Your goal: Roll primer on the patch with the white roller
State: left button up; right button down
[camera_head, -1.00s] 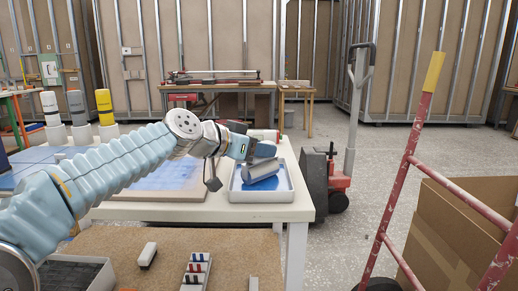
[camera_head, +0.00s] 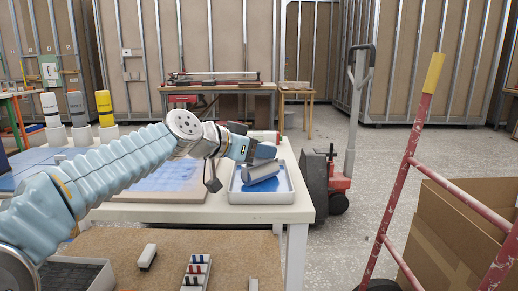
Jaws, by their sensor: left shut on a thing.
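My left gripper (camera_head: 240,149) reaches in from the left over the white tray (camera_head: 233,192) at the table's right end. It is shut on a roller, whose handle is mostly hidden by the gripper. A board (camera_head: 170,180) with a bluish patch lies left of the tray, partly behind my arm. My right gripper is not in view.
White (camera_head: 50,106), grey (camera_head: 76,105) and yellow (camera_head: 104,104) upright pieces stand in holders at the table's left. A brown bench (camera_head: 180,255) with small items is in front. A pallet jack (camera_head: 337,182), red hand truck (camera_head: 405,165) and cardboard box (camera_head: 455,235) stand right.

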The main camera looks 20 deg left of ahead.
pick_arm(q)
jog(key=shift+r+p, duration=2.5)
jog(key=shift+r, duration=0.95)
